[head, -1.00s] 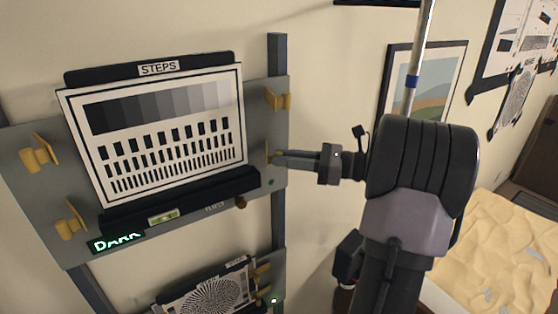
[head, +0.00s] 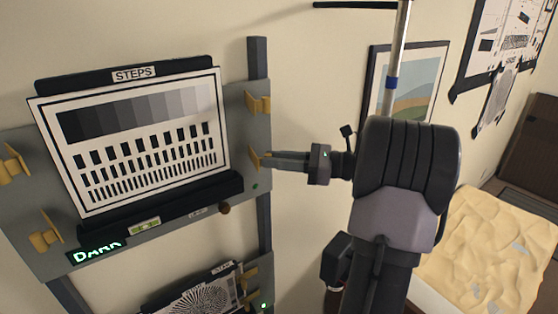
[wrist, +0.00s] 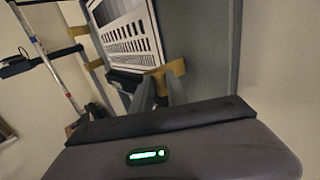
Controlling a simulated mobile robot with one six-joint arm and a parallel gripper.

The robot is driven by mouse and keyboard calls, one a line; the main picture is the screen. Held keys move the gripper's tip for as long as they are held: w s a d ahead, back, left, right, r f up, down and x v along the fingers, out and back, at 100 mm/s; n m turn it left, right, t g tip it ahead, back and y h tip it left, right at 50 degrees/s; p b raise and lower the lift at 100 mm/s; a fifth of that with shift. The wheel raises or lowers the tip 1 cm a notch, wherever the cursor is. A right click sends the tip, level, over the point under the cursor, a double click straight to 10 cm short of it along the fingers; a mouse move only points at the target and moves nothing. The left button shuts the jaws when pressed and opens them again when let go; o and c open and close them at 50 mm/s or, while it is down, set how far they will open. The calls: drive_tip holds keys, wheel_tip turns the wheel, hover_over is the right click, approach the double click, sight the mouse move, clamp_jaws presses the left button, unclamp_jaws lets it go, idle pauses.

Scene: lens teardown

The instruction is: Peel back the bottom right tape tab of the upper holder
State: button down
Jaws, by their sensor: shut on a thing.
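The upper holder (head: 251,130) is a grey panel carrying the STEPS chart (head: 140,140). Yellow tape tabs stand out at its sides. The top right tab (head: 259,104) stands free of my gripper. My gripper (head: 268,159) reaches in from the right and is shut on the bottom right tape tab (head: 254,157). In the wrist view, the yellow tab (wrist: 172,72) shows at the tips of my fingers, beside the chart's edge. The fingers partly hide the tab's lower part.
Two more yellow tabs (head: 14,163) (head: 45,232) stand on the holder's left side. A lower holder with a round-pattern chart (head: 200,295) is below. A framed picture (head: 409,85) hangs on the wall, and a crumpled tan sheet (head: 490,250) lies at the right.

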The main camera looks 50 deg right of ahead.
drive_tip(key=c, duration=1.7)
unclamp_jaws()
drive_tip(key=shift+w+r, duration=0.1)
drive_tip(key=shift+r, duration=0.2)
drive_tip(key=o, duration=0.3)
drive_tip(key=shift+w+d+f, duration=0.1)
drive_tip(key=shift+w+f, duration=0.05)
drive_tip(key=shift+w, duration=0.2)
drive_tip(key=shift+o, duration=0.2)
drive_tip(key=shift+w+d+f, duration=0.1)
drive_tip(key=shift+f, duration=0.1)
